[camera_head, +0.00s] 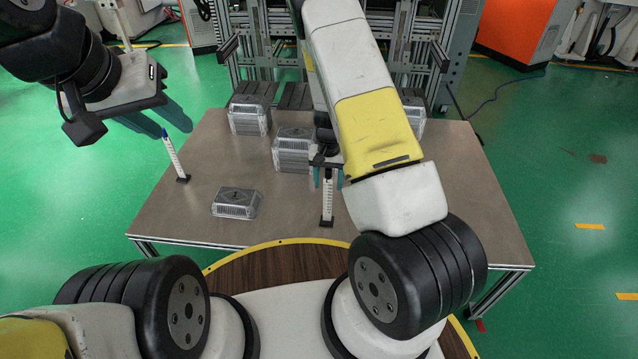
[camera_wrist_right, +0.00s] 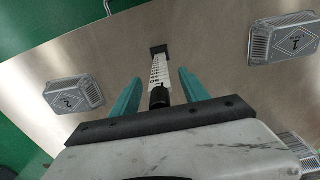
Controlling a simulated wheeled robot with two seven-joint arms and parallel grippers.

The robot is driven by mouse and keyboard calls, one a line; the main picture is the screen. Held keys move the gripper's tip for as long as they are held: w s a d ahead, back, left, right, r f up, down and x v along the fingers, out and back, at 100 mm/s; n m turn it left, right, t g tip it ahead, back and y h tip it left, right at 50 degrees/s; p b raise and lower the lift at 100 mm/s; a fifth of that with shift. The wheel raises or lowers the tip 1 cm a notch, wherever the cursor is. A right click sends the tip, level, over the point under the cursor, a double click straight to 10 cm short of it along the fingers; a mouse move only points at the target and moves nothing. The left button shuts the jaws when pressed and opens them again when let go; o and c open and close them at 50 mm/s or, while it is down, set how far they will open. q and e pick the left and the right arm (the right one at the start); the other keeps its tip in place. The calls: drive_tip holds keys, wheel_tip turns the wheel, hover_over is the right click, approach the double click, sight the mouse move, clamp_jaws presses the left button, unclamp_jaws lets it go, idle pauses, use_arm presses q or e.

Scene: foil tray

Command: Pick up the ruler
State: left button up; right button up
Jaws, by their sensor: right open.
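A white upright stick with dark scale-like marks, which looks like the ruler (camera_head: 327,202), stands in a small black base near the front middle of the table. It shows in the right wrist view (camera_wrist_right: 159,73), with a black top end nearest the camera. My right gripper (camera_wrist_right: 160,93) is open, its teal fingers on either side of the stick with gaps; it also shows in the head view (camera_head: 328,178), partly hidden by my arm. A similar white stick with a blue tip (camera_head: 174,157) stands at the table's left. My left gripper (camera_head: 158,119) is open and empty above it.
A foil tray (camera_head: 236,204) lies at the front left of the table (camera_head: 430,205). More lidded trays stand at the back left (camera_head: 249,118) and the back middle (camera_head: 291,150). The right wrist view shows trays marked 2 (camera_wrist_right: 75,93) and 1 (camera_wrist_right: 285,40). The table's right front is clear.

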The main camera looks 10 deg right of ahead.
clamp_jaws()
idle(1.4)
